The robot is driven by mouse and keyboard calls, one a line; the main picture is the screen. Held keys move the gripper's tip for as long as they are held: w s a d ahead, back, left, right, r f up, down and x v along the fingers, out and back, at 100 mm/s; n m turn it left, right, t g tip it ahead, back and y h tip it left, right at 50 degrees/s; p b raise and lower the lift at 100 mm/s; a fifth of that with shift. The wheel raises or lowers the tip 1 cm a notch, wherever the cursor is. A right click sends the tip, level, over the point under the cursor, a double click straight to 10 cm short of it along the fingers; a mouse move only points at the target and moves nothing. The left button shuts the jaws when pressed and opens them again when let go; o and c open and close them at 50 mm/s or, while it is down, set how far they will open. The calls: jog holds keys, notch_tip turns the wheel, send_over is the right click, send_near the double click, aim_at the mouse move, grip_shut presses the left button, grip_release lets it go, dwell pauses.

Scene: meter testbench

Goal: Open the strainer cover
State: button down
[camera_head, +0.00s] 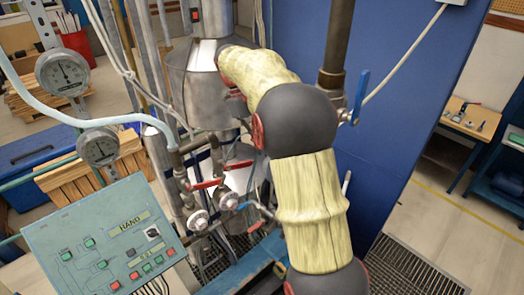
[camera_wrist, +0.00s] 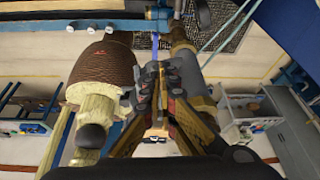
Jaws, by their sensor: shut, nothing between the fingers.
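My gripper (camera_wrist: 160,72) shows in the wrist view with its fingers together and nothing between them. Its tips are in front of a grey cylindrical pipe body (camera_wrist: 197,90), which shows just to their right; I cannot tell whether they touch. I cannot pick out the strainer cover with certainty in either view. My gripper is hidden there behind the arm.
A large brown cylinder (camera_wrist: 108,62) stands left of the fingers in the wrist view. In the head view are red-handled valves (camera_head: 207,184), a control panel (camera_head: 108,240), pressure gauges (camera_head: 62,73) and a blue wall panel (camera_head: 395,120). Open floor (camera_head: 440,225) lies at right.

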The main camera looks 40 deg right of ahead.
jog(key=d+v, duration=0.1)
jog(key=v, duration=0.9)
jog(key=shift+w+a, duration=0.2)
jog(key=shift+a, duration=0.25)
